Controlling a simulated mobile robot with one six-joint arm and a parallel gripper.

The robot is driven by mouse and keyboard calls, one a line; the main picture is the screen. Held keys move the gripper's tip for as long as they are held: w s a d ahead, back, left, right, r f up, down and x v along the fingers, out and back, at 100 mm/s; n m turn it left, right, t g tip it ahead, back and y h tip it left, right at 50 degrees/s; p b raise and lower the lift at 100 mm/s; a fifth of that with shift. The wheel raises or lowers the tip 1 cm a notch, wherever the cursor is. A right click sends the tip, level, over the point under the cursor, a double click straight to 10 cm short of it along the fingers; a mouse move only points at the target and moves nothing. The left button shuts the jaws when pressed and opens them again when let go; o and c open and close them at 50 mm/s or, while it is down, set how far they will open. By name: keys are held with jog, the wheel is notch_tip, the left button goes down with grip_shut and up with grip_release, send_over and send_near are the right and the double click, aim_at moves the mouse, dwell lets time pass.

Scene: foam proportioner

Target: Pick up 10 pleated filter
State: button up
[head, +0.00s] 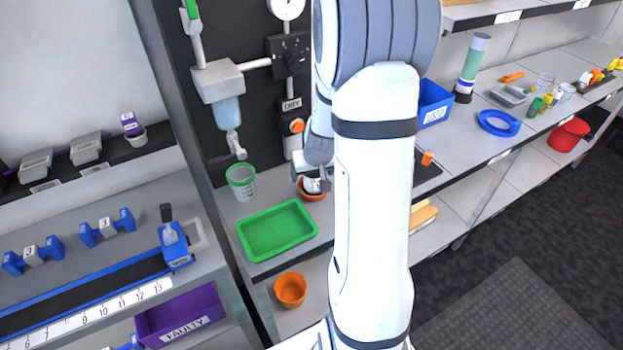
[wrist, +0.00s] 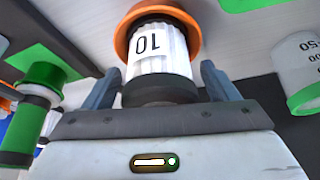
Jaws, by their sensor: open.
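The pleated filter marked 10 (wrist: 157,55) is a white ribbed cylinder with a dark end, seen close up in the wrist view. Its far end sits in or against an orange bowl (wrist: 186,12). My gripper (wrist: 160,80) is open, with one finger on each side of the filter and a visible gap at each side. In the head view my gripper (head: 312,186) is over the orange bowl (head: 311,194) beside the green tray. The arm and gripper hide much of the filter there.
A green tray (head: 250,250) and a green-rimmed cup (head: 241,190) stand left of the gripper. Another orange bowl (head: 290,290) sits on the shelf below. A dark panel with a dispenser (head: 218,82) stands behind. A green cylinder (wrist: 25,125) is near the left in the wrist view.

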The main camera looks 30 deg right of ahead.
jog(key=c, duration=1.2)
